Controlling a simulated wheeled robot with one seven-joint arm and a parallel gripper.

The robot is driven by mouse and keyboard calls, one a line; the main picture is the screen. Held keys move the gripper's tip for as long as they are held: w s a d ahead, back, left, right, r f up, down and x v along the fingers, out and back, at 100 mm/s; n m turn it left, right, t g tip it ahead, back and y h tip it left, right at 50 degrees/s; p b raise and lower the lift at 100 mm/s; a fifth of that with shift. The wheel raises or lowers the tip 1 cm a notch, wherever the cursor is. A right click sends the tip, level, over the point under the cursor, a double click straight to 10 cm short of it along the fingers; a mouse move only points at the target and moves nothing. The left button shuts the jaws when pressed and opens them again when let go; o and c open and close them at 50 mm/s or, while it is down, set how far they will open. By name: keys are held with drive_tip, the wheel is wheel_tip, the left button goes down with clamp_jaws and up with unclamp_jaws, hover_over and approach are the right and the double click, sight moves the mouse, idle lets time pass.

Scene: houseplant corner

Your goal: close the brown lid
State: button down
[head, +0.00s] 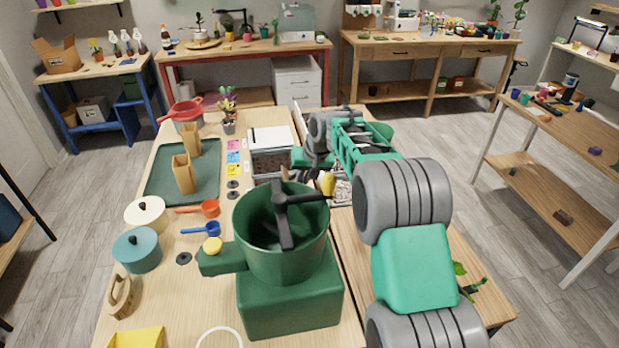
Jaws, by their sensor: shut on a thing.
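I cannot clearly make out the brown lid. A thin upright panel (299,118) with a pale face and a brownish edge stands behind the grey bin (270,177), and it may be the lid. My gripper (307,162) is at the bin's right side, low over the table. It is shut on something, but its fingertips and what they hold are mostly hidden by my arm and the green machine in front.
The green machine (290,295) with a black crank and yellow knob stands in front of the bin. A second bin (343,190) with pale bits is right of it.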

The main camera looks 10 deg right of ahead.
drive_tip(key=shift+a, duration=0.4)
drive_tip(key=shift+d, duration=0.1)
drive_tip(key=c, duration=1.5)
unclamp_jaws()
drive_tip(key=b+v, duration=0.1)
drive_tip(key=v, duration=0.6)
drive_tip(key=shift+s+d+r+b, duration=0.1)
drive_tip(key=shift+s+r+b, duration=0.05)
drive_tip(key=shift+r+b, duration=0.2)
drive_tip(key=shift+c, duration=0.3)
